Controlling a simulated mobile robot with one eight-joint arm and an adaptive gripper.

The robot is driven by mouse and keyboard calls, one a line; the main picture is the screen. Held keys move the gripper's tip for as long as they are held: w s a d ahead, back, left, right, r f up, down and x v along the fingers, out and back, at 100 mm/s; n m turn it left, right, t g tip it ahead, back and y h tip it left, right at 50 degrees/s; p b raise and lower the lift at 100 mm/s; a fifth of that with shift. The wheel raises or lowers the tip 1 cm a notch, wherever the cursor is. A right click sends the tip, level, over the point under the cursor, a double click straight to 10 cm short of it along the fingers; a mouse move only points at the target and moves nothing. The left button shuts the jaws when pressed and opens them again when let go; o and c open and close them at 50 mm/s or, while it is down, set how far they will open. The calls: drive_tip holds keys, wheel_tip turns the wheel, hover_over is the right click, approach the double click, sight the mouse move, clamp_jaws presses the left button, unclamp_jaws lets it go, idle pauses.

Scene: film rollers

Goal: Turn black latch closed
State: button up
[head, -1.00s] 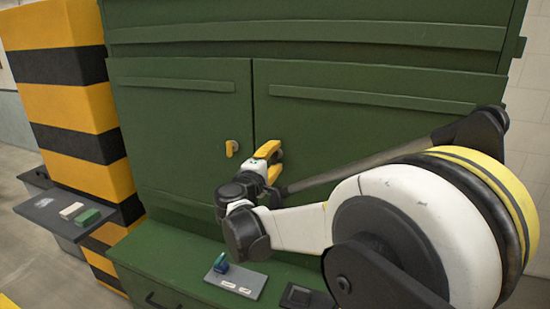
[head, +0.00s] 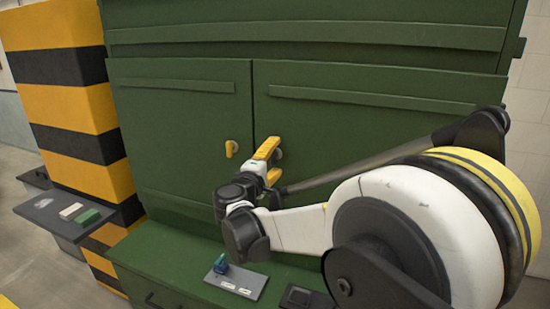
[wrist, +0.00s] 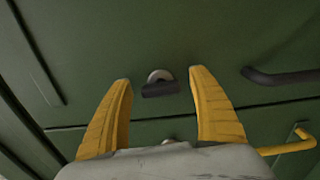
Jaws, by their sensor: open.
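The black latch (wrist: 158,90) shows in the wrist view as a short dark bar against a pale round metal base on the green cabinet (head: 180,110). It lies across the gap between my fingertips, beyond them, and neither finger visibly touches it. My gripper (wrist: 160,77) is open and empty, facing the cabinet doors. In the head view my gripper (head: 272,150) is in front of the right door, just right of the seam. The latch cannot be made out there behind my gripper.
A dark bar handle (wrist: 282,77) and a yellow handle (wrist: 290,145) are right of my fingers in the wrist view. The yellow handle also shows on the left door (head: 231,148). Below are a ledge with a small grey panel (head: 240,283) and a striped pillar (head: 80,95) at left.

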drive_tip(key=v, duration=1.1)
drive_tip(key=shift+s, duration=0.4)
drive_tip(key=shift+a+r, duration=0.1)
drive_tip(key=s+d+f+m+g+b, duration=0.25)
drive_tip(key=s+d+f+g, duration=0.2)
drive_tip(key=d, duration=0.65)
drive_tip(key=s+d+f+m+g+b, duration=0.25)
drive_tip(key=s+d+f+m, duration=0.2)
drive_tip(key=d, duration=0.65)
drive_tip(key=s+d+f+m+g+y+b, duration=0.1)
drive_tip(key=s+f+m+y, duration=0.2)
drive_tip(key=s+f, duration=0.3)
drive_tip(key=s+d+f+m+g+y+b, duration=0.1)
drive_tip(key=s+f, duration=0.5)
drive_tip(key=s, duration=0.6)
drive_tip(key=d+m+y+b, duration=0.1)
drive_tip(key=m+y, duration=0.1)
drive_tip(key=m, duration=0.1)
drive_tip(key=shift+s+m+g, duration=0.3)
drive_tip(key=shift+s+g, duration=0.05)
drive_tip(key=shift+g, duration=0.05)
